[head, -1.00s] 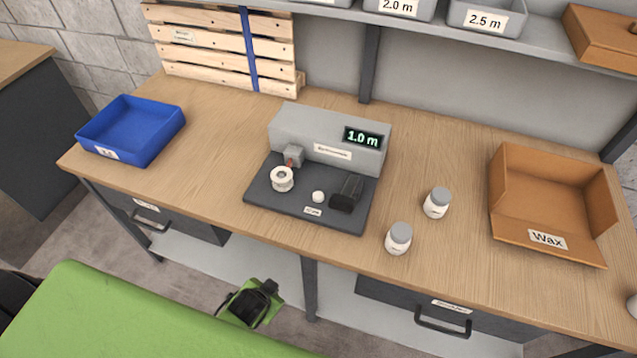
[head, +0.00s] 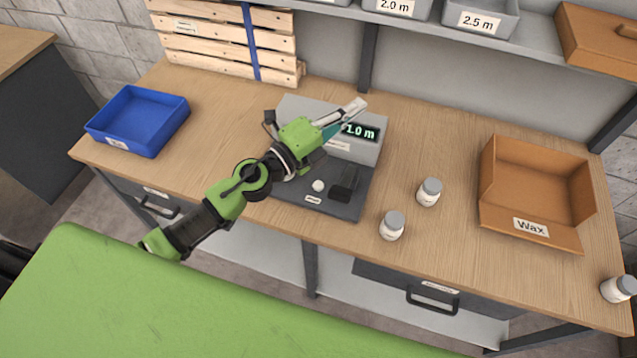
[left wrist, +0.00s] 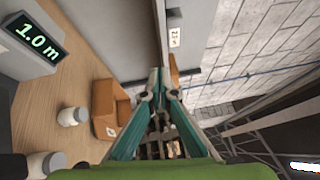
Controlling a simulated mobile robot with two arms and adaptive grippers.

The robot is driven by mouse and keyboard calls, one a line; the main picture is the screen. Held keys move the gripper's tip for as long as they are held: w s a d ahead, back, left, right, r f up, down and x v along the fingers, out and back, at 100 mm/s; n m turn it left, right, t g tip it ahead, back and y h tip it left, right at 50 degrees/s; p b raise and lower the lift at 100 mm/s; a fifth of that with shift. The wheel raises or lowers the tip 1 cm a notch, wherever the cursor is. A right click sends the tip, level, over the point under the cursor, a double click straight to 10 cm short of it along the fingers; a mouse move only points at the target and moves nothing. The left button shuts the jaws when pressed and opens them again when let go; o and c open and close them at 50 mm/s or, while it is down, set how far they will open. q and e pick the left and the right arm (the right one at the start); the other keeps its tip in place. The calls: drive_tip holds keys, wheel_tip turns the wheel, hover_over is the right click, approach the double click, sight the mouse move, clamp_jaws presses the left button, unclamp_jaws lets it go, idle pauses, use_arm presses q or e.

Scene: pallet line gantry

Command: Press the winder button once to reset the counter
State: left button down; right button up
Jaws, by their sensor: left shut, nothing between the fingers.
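The winder (head: 372,152) is a grey box on a dark base plate (head: 340,208), standing on the wooden bench. Its lit display (head: 361,132) reads "1.0 m", partly covered by my fingers in the head view. A round white button (head: 318,186) sits on the base plate beside a black block (head: 345,184). My left gripper (head: 350,112) is shut and empty, above the winder box and pointing right, away from the button. The white spool on the plate is hidden behind my arm. In the left wrist view the display (left wrist: 38,41) shows at upper left. My right gripper is not in view.
Two white jars (head: 429,192) (head: 391,225) stand right of the winder, and another jar (head: 618,289) at the far right. A cardboard "Wax" box (head: 532,228) is at the right, a blue tray (head: 140,120) at the left. A shelf overhangs the back.

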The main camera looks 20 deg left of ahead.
use_arm(q)
wheel_tip(320, 180, down, 8)
drive_tip(key=d+r+m+g+h, duration=0.1)
drive_tip(key=m+g, duration=0.5)
drive_tip(key=m, duration=0.1)
drive_tip(key=a+f+m+g+y, duration=0.4)
drive_tip(key=a+f, duration=0.5)
drive_tip(key=f, duration=0.2)
drive_tip(key=shift+s+a, duration=0.15)
drive_tip(key=shift+s, duration=0.25)
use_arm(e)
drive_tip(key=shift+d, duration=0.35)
use_arm(q)
drive_tip(key=shift+f, duration=0.1)
drive_tip(key=b, duration=0.7)
hover_over(316, 185)
wheel_tip(316, 185, down, 8)
drive_tip(key=shift+r, duration=0.25)
drive_tip(key=shift+f, duration=0.6)
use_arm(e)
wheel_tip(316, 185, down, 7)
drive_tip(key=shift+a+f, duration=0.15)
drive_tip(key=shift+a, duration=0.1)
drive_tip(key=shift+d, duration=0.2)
use_arm(q)
drive_tip(key=shift+f, duration=0.1)
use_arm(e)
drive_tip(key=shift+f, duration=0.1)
